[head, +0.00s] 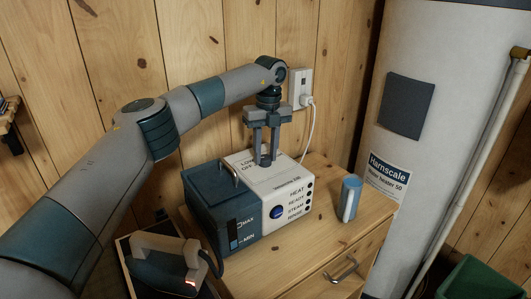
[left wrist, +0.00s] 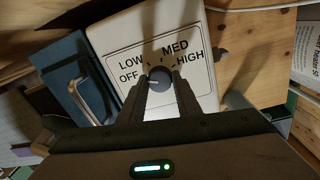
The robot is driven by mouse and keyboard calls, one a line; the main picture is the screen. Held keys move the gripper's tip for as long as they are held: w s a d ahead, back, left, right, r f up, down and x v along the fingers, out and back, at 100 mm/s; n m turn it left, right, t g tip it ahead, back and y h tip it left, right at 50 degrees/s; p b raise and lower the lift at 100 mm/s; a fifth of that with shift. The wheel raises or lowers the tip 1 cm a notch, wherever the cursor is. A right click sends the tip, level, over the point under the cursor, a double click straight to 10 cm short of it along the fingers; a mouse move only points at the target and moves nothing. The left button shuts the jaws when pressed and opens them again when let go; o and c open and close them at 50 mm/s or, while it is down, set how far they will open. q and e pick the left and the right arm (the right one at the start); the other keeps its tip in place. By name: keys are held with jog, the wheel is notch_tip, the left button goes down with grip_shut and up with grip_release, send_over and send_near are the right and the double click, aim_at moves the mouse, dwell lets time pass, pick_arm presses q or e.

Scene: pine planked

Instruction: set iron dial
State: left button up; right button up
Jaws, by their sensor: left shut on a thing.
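The steam station (head: 285,187), a white and dark blue box, stands on a wooden cabinet. Its dial (left wrist: 159,78) is a dark round knob on the white top, ringed by OFF, LOW, MED and HIGH in the left wrist view. A small pale mark on the knob seems to face left, towards OFF. My left gripper (head: 266,160) points down at the top of the station. It is shut on the dial, with a finger on each side in the left wrist view (left wrist: 158,92). The fingers hide most of the dial in the head view. My right gripper is out of view.
An iron (head: 160,262) with a small lit light rests left of the station. A blue mug (head: 349,198) stands right of it on the cabinet top (head: 318,226). A white cord runs to a wall socket (head: 299,87). A water heater (head: 385,140) stands at the right.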

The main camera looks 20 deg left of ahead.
pick_arm(q)
jog(key=o, duration=1.1)
jog(key=shift+c, duration=0.2)
jog(key=shift+r, duration=0.15)
jog(key=shift+w+r, duration=0.1)
jog(key=shift+r, duration=0.45)
notch_tip(320, 180, up, 11)
jog(key=b, duration=0.1)
notch_tip(320, 180, up, 5)
send_over(267, 156)
jog(key=shift+d, duration=0.15)
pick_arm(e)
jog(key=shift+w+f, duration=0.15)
